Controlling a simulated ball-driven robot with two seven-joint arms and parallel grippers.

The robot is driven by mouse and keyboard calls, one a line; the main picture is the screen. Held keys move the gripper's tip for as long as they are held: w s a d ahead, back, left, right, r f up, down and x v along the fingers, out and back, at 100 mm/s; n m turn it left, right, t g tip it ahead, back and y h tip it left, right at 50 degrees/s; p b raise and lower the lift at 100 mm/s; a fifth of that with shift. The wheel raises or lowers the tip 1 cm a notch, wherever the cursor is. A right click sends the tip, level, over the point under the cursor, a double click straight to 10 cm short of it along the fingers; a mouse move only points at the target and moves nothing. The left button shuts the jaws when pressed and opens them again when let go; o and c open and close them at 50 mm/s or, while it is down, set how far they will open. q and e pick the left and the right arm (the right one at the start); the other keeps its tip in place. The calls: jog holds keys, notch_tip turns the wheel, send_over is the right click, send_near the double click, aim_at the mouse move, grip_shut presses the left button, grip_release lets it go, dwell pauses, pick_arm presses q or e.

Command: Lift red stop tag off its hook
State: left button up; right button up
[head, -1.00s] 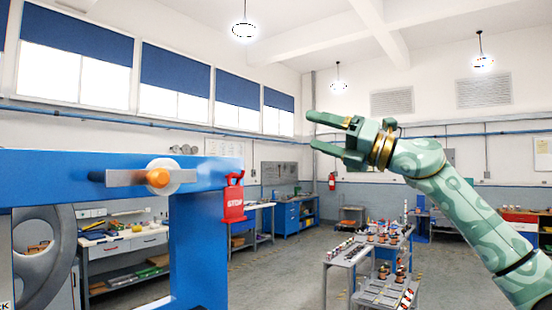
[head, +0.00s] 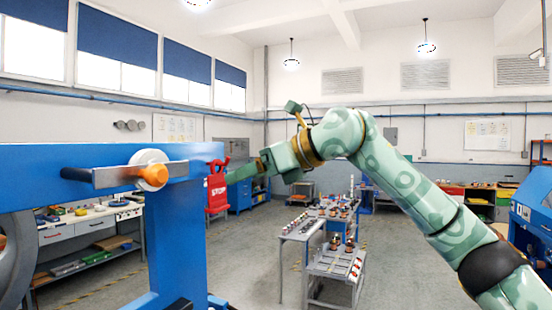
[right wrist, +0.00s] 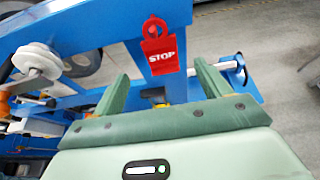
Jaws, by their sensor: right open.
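The red stop tag (head: 217,190) hangs at the right end of the blue frame (head: 100,160) in the head view. In the right wrist view the tag (right wrist: 159,52) shows white STOP lettering and a hole in its top tab. The hook itself is hard to make out. My right gripper (head: 232,175) is just right of the tag, fingers pointing at it. In the right wrist view the open right gripper (right wrist: 160,74) has its two green fingers on either side of the tag's lower part, with gaps and nothing held. My left gripper does not show.
A metal bar with an orange-tipped white roller (head: 150,170) sticks out from the frame, left of the tag. A grey cart (head: 335,262) with small parts stands on the floor behind. Open floor lies around the cart.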

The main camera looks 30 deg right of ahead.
aim_at(219, 187)
jog(key=p+x, duration=0.2)
jog(key=x, duration=0.7)
jog(key=shift+w+a+f, duration=0.1)
jog(key=shift+w, duration=0.15)
jog(key=shift+s, duration=0.1)
jog(key=c, duration=1.1)
jog(key=shift+o, duration=0.2)
